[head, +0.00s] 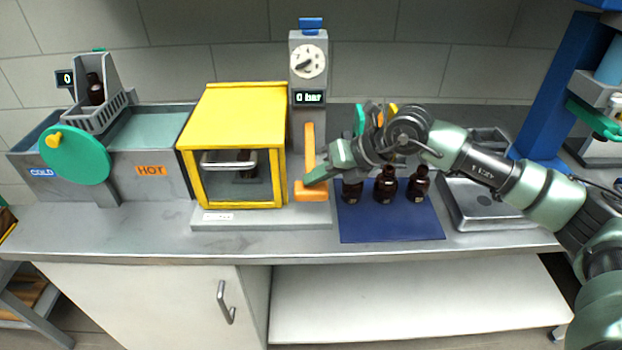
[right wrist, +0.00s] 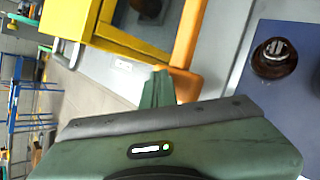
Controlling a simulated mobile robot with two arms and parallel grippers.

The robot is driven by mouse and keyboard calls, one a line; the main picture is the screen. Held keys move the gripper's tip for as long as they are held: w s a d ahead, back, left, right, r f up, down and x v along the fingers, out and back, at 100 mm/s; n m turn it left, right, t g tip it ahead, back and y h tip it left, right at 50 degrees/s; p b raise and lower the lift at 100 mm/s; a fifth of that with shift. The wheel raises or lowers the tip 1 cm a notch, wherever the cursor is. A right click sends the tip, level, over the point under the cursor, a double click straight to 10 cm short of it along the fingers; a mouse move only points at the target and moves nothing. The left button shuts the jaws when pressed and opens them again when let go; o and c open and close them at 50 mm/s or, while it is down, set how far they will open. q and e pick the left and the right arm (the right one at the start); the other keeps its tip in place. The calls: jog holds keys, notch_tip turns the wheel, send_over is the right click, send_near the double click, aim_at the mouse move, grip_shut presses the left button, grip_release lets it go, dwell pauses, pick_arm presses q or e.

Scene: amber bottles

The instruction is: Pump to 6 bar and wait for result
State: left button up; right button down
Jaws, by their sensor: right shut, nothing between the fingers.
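The pump station has a grey column with a dial gauge (head: 308,61) and a display (head: 309,98) that reads 0 bar. Its orange lever (head: 310,150) hangs down and ends in an orange foot. The yellow chamber (head: 235,115) with a clear front door is closed, and a dark bottle (head: 248,162) shows inside. My right gripper (head: 312,178) is shut and empty, with its tip at the lower end of the lever. In the right wrist view the fingertip (right wrist: 160,85) overlaps the orange lever (right wrist: 187,45); I cannot tell if they touch. My left gripper is not in view.
Several amber bottles (head: 386,184) stand on a blue mat (head: 390,228) right of the pump, below my right arm. A grey scale (head: 487,205) is farther right. The cold and hot baths (head: 150,130) with a green wheel (head: 75,155) stand at the left. The front counter edge is clear.

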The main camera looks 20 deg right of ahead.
aim_at(314, 188)
jog(key=shift+f+b, duration=1.1)
jog(key=shift+f, duration=0.4)
dwell(0.8)
dwell(0.5)
jog(key=shift+r+p, duration=1.7)
jog(key=shift+r, duration=1.5)
jog(key=shift+r, duration=0.15)
notch_tip(314, 188, up, 5)
jog(key=p, duration=0.2)
jog(key=shift+p, duration=0.4)
jog(key=shift+a, duration=0.1)
